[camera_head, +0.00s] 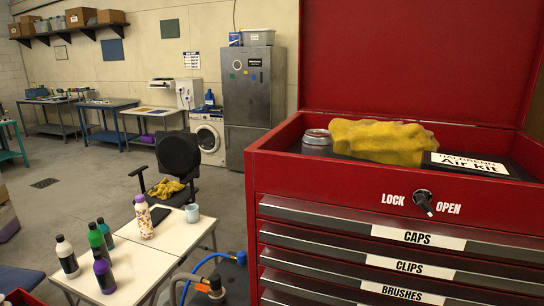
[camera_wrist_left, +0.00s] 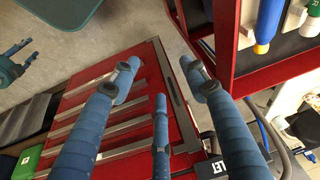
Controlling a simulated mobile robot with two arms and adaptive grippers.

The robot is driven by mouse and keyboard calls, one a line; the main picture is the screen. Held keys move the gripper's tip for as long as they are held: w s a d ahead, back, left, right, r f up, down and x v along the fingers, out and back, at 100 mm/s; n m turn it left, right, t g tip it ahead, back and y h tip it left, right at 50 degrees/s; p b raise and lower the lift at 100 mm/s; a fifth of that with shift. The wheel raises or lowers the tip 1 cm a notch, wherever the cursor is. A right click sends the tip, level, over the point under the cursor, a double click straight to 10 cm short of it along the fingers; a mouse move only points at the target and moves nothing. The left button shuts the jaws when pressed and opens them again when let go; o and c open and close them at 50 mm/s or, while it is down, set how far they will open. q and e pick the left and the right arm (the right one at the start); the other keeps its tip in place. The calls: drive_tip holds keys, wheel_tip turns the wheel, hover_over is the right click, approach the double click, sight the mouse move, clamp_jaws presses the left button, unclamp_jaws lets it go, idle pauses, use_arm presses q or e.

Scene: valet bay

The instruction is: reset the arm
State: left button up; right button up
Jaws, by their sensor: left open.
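My left gripper (camera_wrist_left: 160,72) shows in the left wrist view, with its blue wrapped fingers spread apart. It is open and nothing is between the fingers. Behind it lies a red unit with several silver strips (camera_wrist_left: 88,112), apart from the fingers as far as I can tell.
A red tool chest (camera_head: 290,150) stands close at right, lid up, holding a yellow cloth (camera_head: 380,141) and a can (camera_head: 317,142). A cream table (camera_head: 178,238) with several bottles stands at lower left. An office chair (camera_head: 178,155) stands behind it.

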use_arm(q)
wheel_tip(320, 180, down, 28)
drive_tip(key=s+g+b, duration=0.1)
drive_tip(key=b, duration=0.3)
drive_tip(key=s+a+f+g+b, duration=0.1)
drive_tip(key=s+a+f+b, duration=0.2)
drive_tip(key=s+f, duration=1.5)
wheel_tip(320, 180, down, 4)
drive_tip(key=shift+s+r+g, duration=0.1)
drive_tip(key=shift+s+g, duration=0.15)
drive_tip(key=shift+g, duration=0.05)
